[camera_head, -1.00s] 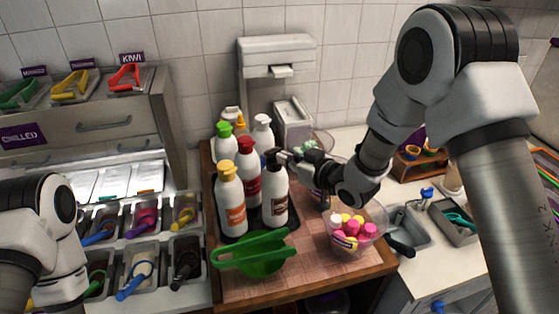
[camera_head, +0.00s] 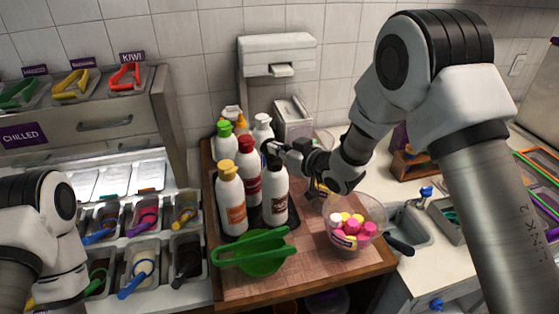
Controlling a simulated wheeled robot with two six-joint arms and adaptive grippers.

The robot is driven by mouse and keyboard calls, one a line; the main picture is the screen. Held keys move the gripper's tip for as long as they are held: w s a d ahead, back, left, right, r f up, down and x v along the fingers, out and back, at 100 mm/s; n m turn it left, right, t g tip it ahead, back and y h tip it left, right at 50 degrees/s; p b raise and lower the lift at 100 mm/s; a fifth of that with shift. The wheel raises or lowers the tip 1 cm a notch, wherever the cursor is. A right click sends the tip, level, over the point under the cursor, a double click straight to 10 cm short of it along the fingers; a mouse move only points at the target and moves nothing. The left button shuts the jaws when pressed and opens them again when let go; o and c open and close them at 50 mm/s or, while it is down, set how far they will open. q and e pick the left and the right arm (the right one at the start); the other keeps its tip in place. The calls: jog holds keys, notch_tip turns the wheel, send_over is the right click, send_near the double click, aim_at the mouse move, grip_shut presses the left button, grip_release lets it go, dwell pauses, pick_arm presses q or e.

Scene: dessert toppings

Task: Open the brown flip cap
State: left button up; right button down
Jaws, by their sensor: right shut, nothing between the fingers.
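The brown flip cap (camera_head: 273,161) tops a white sauce bottle (camera_head: 274,193) with a brown label, standing upright at the front right of a bottle group. My right gripper (camera_head: 270,147) is shut and empty just above and behind the cap. Whether it touches the cap, and whether the lid is raised, I cannot tell at this size. My left arm (camera_head: 45,235) shows at the lower left edge; its gripper is out of view.
A clear bowl (camera_head: 371,241) of colourful pieces stands right, below my right forearm.

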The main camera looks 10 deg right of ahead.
jog(key=shift+w+a, duration=0.2)
jog(key=shift+w, duration=0.15)
jog(key=shift+x, duration=0.8)
jog(key=s+d+r+p, duration=0.2)
jog(key=s+d+r, duration=0.1)
jog(key=s+r, duration=0.2)
jog(key=shift+s+d+p, duration=0.2)
jog(key=shift+s+p, duration=0.15)
jog(key=shift+s, duration=0.25)
